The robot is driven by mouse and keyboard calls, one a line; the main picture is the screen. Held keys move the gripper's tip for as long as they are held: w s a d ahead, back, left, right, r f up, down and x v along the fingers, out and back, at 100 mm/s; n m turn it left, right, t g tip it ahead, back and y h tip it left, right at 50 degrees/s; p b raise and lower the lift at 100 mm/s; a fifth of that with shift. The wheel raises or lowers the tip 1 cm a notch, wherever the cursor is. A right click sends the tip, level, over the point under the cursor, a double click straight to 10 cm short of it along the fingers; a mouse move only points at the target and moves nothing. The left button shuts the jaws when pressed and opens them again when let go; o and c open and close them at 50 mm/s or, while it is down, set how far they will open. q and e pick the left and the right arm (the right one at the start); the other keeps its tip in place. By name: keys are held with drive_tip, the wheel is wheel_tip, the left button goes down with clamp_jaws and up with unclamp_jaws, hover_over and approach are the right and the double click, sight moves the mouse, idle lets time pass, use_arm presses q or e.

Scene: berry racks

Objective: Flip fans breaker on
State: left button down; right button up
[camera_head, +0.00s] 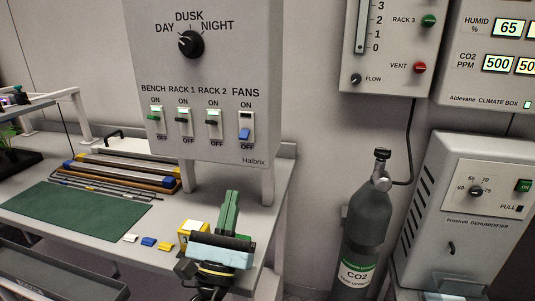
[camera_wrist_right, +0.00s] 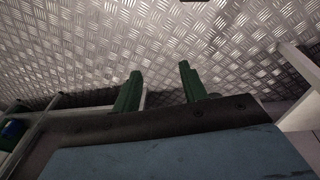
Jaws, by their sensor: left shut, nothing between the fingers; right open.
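The FANS breaker (camera_head: 245,134) is at the right end of the breaker row on the grey Halbrix panel (camera_head: 210,70). Its blue lever sits low, toward the OFF label.
The bench (camera_head: 100,226) holds a green mat (camera_head: 75,211), small coloured blocks (camera_head: 147,241) and a yellow box (camera_head: 192,231). A CO2 cylinder (camera_head: 366,225) and a dehumidifier (camera_head: 460,220) stand to the right. A DAY/DUSK/NIGHT knob (camera_head: 191,44) is above the breakers.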

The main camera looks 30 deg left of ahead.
sight(244, 135)
use_arm(q)
drive_tip(key=shift+d+r+m, duration=0.15)
drive_tip(key=shift+m, duration=0.15)
drive_tip(key=p+x, duration=0.2)
drive_tip(key=x, duration=0.7)
drive_tip(key=shift+w+r, duration=0.15)
drive_tip(key=shift+r, duration=0.25)
use_arm(e)
drive_tip(key=s+f, duration=0.2)
drive_tip(key=f, duration=0.1)
drive_tip(key=s+f, duration=0.1)
drive_tip(key=s, duration=0.1)
drive_tip(key=shift+d+f, duration=0.15)
drive_tip(key=shift+d, duration=0.2)
